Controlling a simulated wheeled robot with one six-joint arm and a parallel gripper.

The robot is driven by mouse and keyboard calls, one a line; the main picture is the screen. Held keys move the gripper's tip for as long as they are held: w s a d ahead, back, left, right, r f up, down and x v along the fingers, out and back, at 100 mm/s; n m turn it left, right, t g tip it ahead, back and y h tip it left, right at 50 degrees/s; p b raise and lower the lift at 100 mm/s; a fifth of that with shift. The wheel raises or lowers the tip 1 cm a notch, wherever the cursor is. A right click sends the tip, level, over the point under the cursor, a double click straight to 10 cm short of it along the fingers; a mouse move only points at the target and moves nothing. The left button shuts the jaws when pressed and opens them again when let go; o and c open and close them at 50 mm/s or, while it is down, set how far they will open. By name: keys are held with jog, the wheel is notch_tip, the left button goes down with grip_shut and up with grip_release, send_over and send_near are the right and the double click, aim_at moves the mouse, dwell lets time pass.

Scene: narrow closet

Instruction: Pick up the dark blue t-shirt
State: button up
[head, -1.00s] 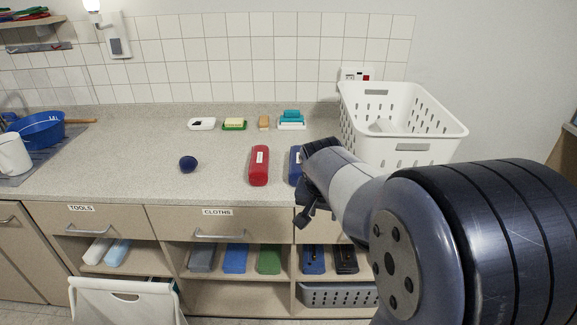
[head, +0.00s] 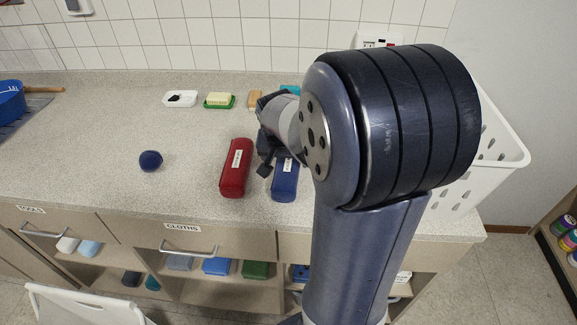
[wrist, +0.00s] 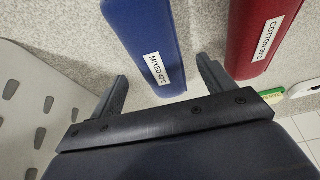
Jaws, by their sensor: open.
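A small dark blue rounded bundle (head: 150,161), the only thing in view that might be the t-shirt, lies on the counter at the left in the head view. My gripper (wrist: 163,85) is open and empty, with its fingers over the counter. In the head view my gripper (head: 265,164) is well to the right of the bundle, partly hidden by my arm. In the wrist view the near end of a blue case (wrist: 148,45) labelled "MIXED 40°C" shows between the fingers. I cannot tell the height between them. The bundle is not in the wrist view.
A red case (head: 236,168) lies between the bundle and my gripper; the blue case (head: 285,180) is beside it. A white basket (head: 505,150) stands at the right. A soap dish (head: 219,100) is at the back. The counter around the bundle is clear.

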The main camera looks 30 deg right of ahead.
aim_at(287, 164)
jog(key=shift+o, duration=0.7)
jog(key=shift+w+d+f, duration=0.4)
jog(key=shift+w+f, duration=0.05)
jog(key=shift+f, duration=0.15)
jog(key=shift+s+p+x, duration=0.15)
jog(key=shift+x, duration=1.1)
jog(key=shift+s+p+x, duration=0.1)
jog(key=shift+p+x, duration=0.05)
jog(key=shift+x, duration=1.1)
jog(key=shift+a+f, duration=0.1)
jog(key=shift+f, duration=0.05)
jog(key=c, duration=1.2)
jog(key=shift+o, duration=0.2)
